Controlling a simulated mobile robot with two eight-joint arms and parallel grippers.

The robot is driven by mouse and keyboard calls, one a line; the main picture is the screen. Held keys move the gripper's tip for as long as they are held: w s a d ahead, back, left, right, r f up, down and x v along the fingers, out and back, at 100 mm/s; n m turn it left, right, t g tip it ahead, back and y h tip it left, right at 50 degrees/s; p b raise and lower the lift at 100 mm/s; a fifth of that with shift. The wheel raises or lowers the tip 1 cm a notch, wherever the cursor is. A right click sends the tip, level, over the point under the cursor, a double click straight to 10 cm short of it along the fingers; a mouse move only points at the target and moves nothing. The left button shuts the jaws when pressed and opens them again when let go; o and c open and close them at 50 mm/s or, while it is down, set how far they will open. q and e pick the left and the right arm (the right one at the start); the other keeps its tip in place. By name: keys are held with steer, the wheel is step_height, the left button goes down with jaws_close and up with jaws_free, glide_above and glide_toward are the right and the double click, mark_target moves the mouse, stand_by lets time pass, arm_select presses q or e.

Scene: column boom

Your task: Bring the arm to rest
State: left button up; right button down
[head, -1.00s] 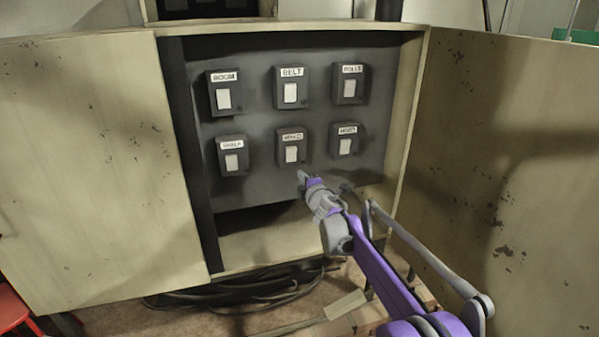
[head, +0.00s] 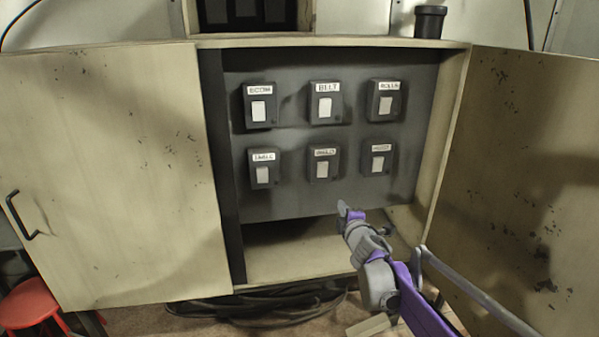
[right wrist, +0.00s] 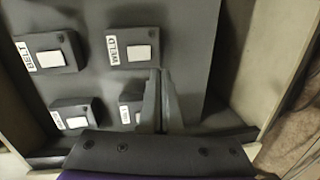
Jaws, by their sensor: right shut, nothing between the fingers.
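My right gripper (head: 343,209) is shut and empty. It is in front of the open cabinet, below the lower row of switch boxes and apart from them in the head view. My purple and grey right arm comes in from the lower right. In the right wrist view the closed grey fingers (right wrist: 160,100) point at the dark panel, beside a switch box labelled WELD (right wrist: 130,48). They partly cover another box near them. My left gripper does not show.
The dark panel (head: 232,185) carries two rows of switch boxes, including BELT (head: 325,103). Open doors flank it, left (head: 110,180) and right (head: 535,190). A red stool (head: 27,303) stands at lower left. Black cables (head: 255,308) lie below the cabinet. A dark cup (head: 430,22) sits on top.

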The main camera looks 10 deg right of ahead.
steer(key=s+d+m+g+h+p, duration=0.3)
steer(key=s+m, duration=0.7)
steer(key=s, duration=0.8)
steer(key=s+a+f+m+g+y+p, duration=0.1)
steer(key=s+a+f+m+g, duration=0.1)
steer(key=s, duration=0.6)
steer(key=s+a+f+m+g+y+p, duration=0.1)
steer(key=s+a+f+m+g, duration=0.1)
steer(key=s+f, duration=0.4)
steer(key=s+a+f+m+g+y+p, duration=0.1)
steer(key=s+a+f+g, duration=0.3)
steer(key=s, duration=0.8)
steer(key=shift+s+a+f+m+y, duration=0.2)
steer(key=shift+a+f+m+y, duration=0.15)
steer(key=shift+a+m, duration=0.4)
steer(key=shift+d, duration=0.2)
